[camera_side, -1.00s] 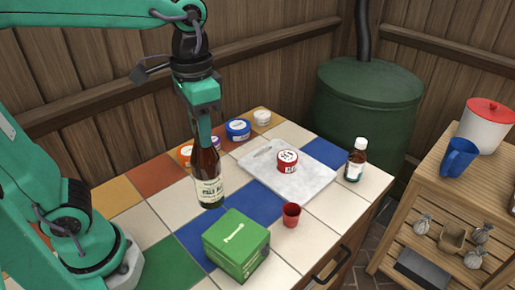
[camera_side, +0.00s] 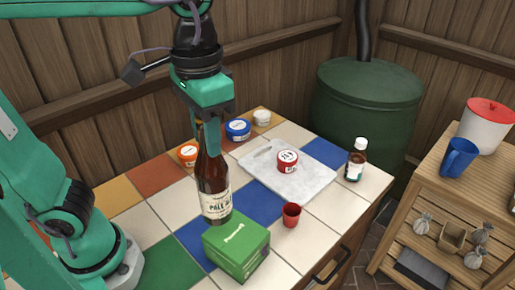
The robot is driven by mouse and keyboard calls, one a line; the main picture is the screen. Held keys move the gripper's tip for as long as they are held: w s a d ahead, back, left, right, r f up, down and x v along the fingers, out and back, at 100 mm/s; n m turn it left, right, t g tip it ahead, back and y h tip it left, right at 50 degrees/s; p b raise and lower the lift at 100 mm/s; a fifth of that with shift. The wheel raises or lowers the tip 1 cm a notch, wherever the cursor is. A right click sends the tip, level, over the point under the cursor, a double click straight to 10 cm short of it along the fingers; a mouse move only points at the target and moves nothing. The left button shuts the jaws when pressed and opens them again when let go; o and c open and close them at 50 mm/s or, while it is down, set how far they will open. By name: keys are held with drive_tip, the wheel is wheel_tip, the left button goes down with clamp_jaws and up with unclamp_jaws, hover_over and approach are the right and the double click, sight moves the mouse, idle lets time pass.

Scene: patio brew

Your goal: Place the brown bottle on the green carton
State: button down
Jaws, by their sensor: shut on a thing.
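The brown bottle (camera_side: 213,185) is upright with a cream pale ale label. My gripper (camera_side: 208,122) is shut on its neck from above; its fingers partly hide the neck and cap. The green carton (camera_side: 238,250) sits on the tiled counter, just in front and to the right of the bottle in the view. The bottle's base overlaps the carton's back left edge in the picture. I cannot tell whether the base is above that edge or behind it, or whether they touch.
A red cup (camera_side: 291,215) stands right of the carton. A white cutting board (camera_side: 310,188) holds a red-labelled jar (camera_side: 287,161). A small brown medicine bottle (camera_side: 356,160) stands at the right. Orange (camera_side: 188,154), blue (camera_side: 238,130) and white (camera_side: 262,118) jars line the back.

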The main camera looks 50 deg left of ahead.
drive_tip(key=s+d+r+n, duration=0.1)
drive_tip(key=s+d+r, duration=0.4)
drive_tip(key=s+d, duration=0.2)
drive_tip(key=shift+s+d+r+n, duration=0.3)
drive_tip(key=shift+s+r, duration=0.05)
drive_tip(key=shift+s, duration=0.4)
drive_tip(key=shift+w, duration=0.1)
approach(212, 172)
drive_tip(key=w+f, duration=0.3)
drive_tip(key=f, duration=0.2)
drive_tip(key=shift+w+d+f, duration=0.1)
drive_tip(key=shift+d+f, duration=0.05)
drive_tip(key=shift+f, duration=0.9)
drive_tip(key=shift+w+d+f, duration=0.1)
drive_tip(key=shift+f, duration=1.05)
drive_tip(key=c, duration=1.1)
unclamp_jaws()
drive_tip(key=shift+f, duration=0.1)
